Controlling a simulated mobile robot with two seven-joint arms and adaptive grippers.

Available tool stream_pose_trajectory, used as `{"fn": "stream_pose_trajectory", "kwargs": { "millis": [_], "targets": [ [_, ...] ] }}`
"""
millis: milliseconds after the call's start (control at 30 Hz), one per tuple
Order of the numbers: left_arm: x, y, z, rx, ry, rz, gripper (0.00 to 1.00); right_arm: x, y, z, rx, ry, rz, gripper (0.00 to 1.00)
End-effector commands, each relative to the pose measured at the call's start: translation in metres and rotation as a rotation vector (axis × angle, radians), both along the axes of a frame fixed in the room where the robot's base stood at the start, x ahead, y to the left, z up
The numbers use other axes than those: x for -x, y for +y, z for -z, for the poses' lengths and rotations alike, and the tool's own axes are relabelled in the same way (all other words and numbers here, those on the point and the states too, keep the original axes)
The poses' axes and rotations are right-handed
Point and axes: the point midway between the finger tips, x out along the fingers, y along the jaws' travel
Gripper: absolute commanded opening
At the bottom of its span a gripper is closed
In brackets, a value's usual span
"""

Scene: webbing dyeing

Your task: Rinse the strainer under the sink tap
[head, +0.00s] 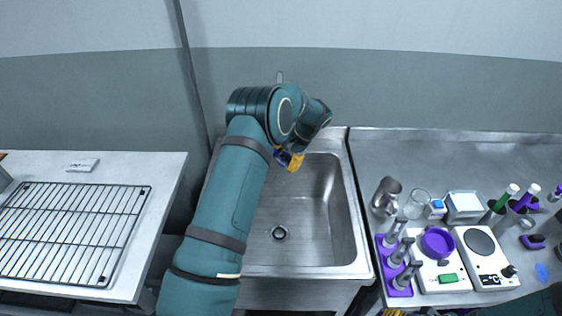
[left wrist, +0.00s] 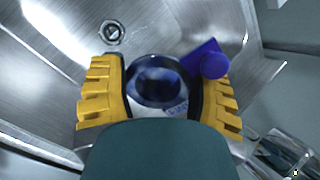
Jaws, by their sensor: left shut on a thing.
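My left gripper (head: 291,160) hangs over the sink basin (head: 325,190), pointing down. In the left wrist view its two yellow fingers (left wrist: 158,88) stand on either side of a dark blue round piece, and a blue-purple piece (left wrist: 208,62) sticks out by the right finger. This looks like the strainer, held by the gripper; a small purple bit of it (head: 282,157) shows in the head view. Most of its shape is hidden. A thin grey upright (head: 280,77), perhaps the tap's top, shows behind my arm; the rest is hidden. No water is visible. My right gripper is out of view.
The basin looks empty, with its drain (head: 279,233) clear. On the right counter are a metal cup (head: 386,193), a glass beaker (head: 417,203), a purple weight rack (head: 389,270) and scales (head: 490,258). A wire rack (head: 70,232) lies on the left table.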

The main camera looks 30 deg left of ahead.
Motion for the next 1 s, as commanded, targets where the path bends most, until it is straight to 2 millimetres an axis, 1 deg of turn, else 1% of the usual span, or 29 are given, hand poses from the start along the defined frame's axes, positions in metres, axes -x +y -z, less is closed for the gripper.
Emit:
{"fn": "stream_pose_trajectory", "kwargs": {
  "millis": [133, 367, 800, 1000],
  "targets": [
    [-0.0037, -0.0032, 0.0003, 0.0, -0.001, 0.0, 0.28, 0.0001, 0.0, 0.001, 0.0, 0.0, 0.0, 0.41],
    [-0.0041, -0.0036, -0.0002, 0.0, -0.001, 0.0, 0.28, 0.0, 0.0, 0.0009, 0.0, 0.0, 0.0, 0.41],
    [0.0041, 0.0045, -0.0006, 0.0, -0.001, -0.001, 0.28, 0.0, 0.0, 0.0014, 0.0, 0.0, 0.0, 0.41],
    [0.0047, 0.0048, -0.0003, 0.0, -0.001, 0.0, 0.28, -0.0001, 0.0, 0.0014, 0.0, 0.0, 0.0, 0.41]
  ]
}}
